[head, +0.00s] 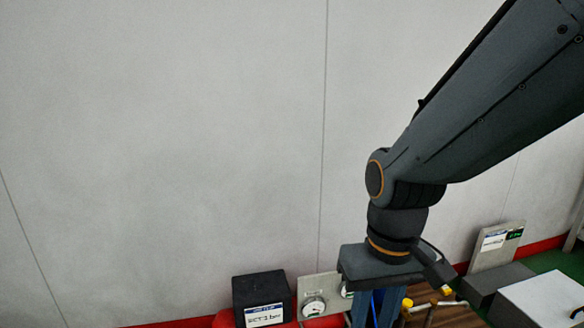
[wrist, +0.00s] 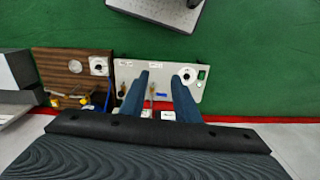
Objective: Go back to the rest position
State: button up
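My gripper hangs below the arm in the head view, with its blue fingers (head: 376,306) pointing down and running out of the bottom edge. The wrist view shows the two blue fingers of my gripper (wrist: 160,76) apart, with nothing between them. Beyond them lies a pale panel (wrist: 168,70) with a round white dial, a small green display and small fittings. My gripper is over this panel; I cannot tell how far above.
A black box (head: 263,296) with a white label stands left of my gripper, beside a gauge panel (head: 313,282). A brown wooden board (wrist: 72,65) with yellow fittings lies beside the pale panel. A grey block (head: 494,285) stands at right. Green floor (wrist: 250,60) is clear.

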jog(key=d+r+m+p, duration=0.2)
jog(key=d+r+p, duration=0.4)
jog(key=p, duration=0.5)
jog(key=shift+s+d+r, duration=0.2)
jog(key=shift+s+r, duration=0.15)
jog(key=shift+r, duration=0.05)
